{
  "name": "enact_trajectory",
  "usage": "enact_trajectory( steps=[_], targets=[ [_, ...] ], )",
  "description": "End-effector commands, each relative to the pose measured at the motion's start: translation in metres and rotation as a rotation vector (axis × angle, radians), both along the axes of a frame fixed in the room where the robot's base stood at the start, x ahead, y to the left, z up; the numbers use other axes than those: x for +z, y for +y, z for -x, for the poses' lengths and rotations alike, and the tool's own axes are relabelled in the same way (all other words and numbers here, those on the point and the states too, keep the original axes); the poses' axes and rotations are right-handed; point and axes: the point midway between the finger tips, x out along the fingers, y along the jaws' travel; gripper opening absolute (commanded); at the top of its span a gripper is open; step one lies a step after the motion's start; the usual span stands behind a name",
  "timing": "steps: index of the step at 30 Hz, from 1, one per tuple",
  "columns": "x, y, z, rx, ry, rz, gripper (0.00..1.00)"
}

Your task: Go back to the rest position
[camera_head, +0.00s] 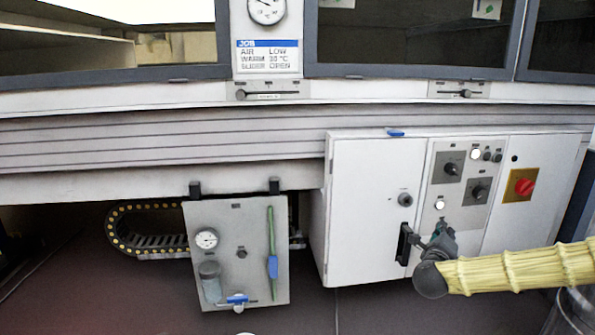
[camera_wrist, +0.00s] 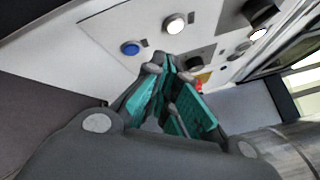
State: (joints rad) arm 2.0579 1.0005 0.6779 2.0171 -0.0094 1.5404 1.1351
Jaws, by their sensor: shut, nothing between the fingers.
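My gripper (camera_head: 440,240) is in front of the white control cabinet (camera_head: 362,200), at the lower right of the head view. It is empty and shut. In the wrist view my gripper (camera_wrist: 171,70) shows its teal finger pads, with the fingertips toward the cabinet's panel. A white round button (camera_wrist: 175,24) and a blue button (camera_wrist: 130,47) are beyond the fingertips. My yellow-sleeved arm reaches in from the right edge of the head view. I cannot tell whether the fingertips touch the panel.
The cabinet has a black door handle (camera_head: 403,243), knobs and a red rotary switch (camera_head: 524,187). A grey gauge panel (camera_head: 226,270) hangs at lower left beside a cable chain (camera_head: 118,233). A job sign (camera_head: 267,57) and sliders (camera_head: 270,94) are above. Dark floor shows below.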

Motion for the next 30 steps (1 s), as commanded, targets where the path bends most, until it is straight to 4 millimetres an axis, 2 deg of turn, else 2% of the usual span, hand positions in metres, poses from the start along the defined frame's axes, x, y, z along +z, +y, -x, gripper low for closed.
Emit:
enact_trajectory(
  steps=[1, 7, 12, 14, 17, 21, 26, 30],
  targets=[
    [-0.013, 0.023, -0.001, 0.052, 0.057, 0.036, 0.0],
    [-0.084, 0.11, 0.012, 0.275, 0.312, 0.215, 0.0],
    [-0.147, 0.175, 0.044, 0.473, 0.518, 0.375, 0.0],
    [-0.169, 0.194, 0.059, 0.544, 0.588, 0.434, 0.0],
    [-0.202, 0.224, 0.088, 0.664, 0.699, 0.53, 0.0],
    [-0.247, 0.256, 0.138, 0.835, 0.847, 0.667, 0.0],
    [-0.29, 0.281, 0.203, 1.036, 1.005, 0.823, 0.0],
    [-0.319, 0.292, 0.265, 1.218, 1.131, 0.957, 0.0]
  ],
)
